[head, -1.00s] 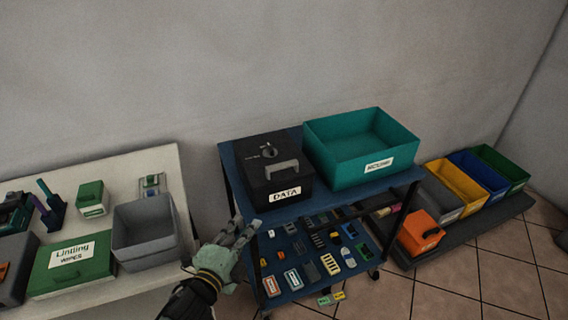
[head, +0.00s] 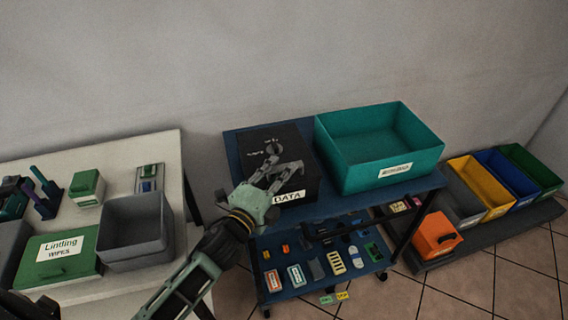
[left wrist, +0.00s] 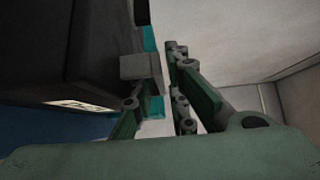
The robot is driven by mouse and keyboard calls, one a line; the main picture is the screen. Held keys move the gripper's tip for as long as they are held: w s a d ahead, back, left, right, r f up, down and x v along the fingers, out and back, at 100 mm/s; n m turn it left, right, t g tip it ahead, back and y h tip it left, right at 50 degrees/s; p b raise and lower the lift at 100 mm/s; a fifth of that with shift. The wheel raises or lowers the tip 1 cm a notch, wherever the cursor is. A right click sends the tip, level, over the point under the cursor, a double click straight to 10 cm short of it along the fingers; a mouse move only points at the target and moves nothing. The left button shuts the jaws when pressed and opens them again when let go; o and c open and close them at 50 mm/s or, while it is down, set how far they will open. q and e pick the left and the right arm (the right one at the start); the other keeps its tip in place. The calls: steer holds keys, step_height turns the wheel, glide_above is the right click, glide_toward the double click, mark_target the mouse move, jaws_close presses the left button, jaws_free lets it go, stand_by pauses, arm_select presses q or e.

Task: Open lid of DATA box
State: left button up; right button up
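The black DATA box (head: 252,142) stands on the left of the blue trolley's top. Its white DATA label (head: 289,197) faces front, and its lid looks closed. My left gripper (head: 286,157) is over the box's front right part, at the grey lid handle, which it largely hides in the head view. In the left wrist view, the grey handle (left wrist: 140,67) shows close to the fingertips, beside the dark box (left wrist: 50,40). The gripper's fingers (left wrist: 158,95) are apart, with no clear grip on the handle. My right gripper is not in view.
A teal bin (head: 375,175) stands right beside the box on the trolley (head: 235,165). Small parts lie on the lower shelf (head: 300,255). A white table (head: 165,180) with a grey bin (head: 135,240) is at left. Coloured bins and an orange box (head: 435,238) are at right.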

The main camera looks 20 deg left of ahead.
arm_select(q)
steer(key=shift+w+d, duration=0.2)
steer(key=shift+w, duration=0.9)
steer(key=shift+c, duration=0.3)
jaws_close()
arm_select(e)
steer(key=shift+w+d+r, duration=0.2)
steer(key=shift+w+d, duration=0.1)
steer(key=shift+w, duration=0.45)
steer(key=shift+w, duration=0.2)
